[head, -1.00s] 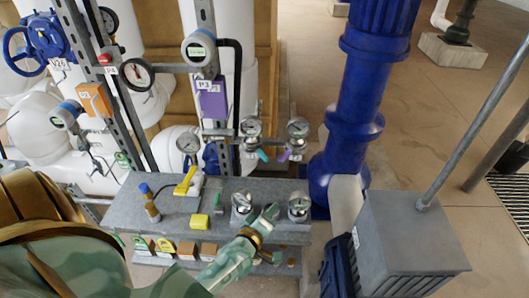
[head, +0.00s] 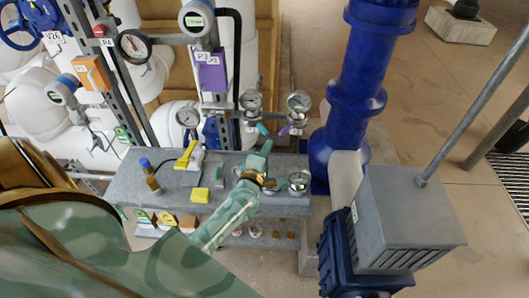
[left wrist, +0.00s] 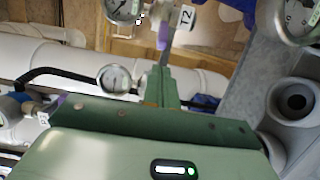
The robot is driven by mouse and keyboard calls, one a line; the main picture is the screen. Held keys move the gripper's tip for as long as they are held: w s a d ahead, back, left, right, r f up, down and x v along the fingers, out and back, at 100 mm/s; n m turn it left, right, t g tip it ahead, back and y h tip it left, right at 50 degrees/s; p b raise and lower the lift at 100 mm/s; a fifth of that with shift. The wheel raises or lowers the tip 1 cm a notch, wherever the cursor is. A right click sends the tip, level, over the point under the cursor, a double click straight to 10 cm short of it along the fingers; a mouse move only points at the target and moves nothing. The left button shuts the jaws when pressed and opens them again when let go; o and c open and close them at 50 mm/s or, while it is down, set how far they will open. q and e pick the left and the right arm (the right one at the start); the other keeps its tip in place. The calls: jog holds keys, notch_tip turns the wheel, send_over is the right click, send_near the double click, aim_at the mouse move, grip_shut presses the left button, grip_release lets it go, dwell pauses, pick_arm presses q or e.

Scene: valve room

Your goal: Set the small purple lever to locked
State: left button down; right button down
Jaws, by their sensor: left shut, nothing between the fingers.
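The small purple lever (head: 284,131) hangs below the right-hand gauge fitting on the pipes behind the bench. It also shows in the left wrist view (left wrist: 163,34), slanted, just beyond the fingertips and beside a white tag. A teal lever (head: 263,129) hangs to its left, under the neighbouring gauge. My left gripper (head: 267,145) is shut and empty, its tips just below and left of the purple lever. In the left wrist view the closed fingers (left wrist: 161,72) point towards the lever. I cannot tell whether they touch it. My right gripper is not in view.
The grey bench (head: 130,188) carries a yellow block (head: 200,195), a yellow-handled tool (head: 186,156) and loose gauges (head: 299,183). A thick blue pipe (head: 355,90) stands close on the right. A grey box (head: 410,220) stands in front of it.

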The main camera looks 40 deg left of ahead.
aim_at(285, 130)
pick_arm(q)
jog(key=shift+b+x, duration=0.3)
jog(key=shift+x, duration=2.4)
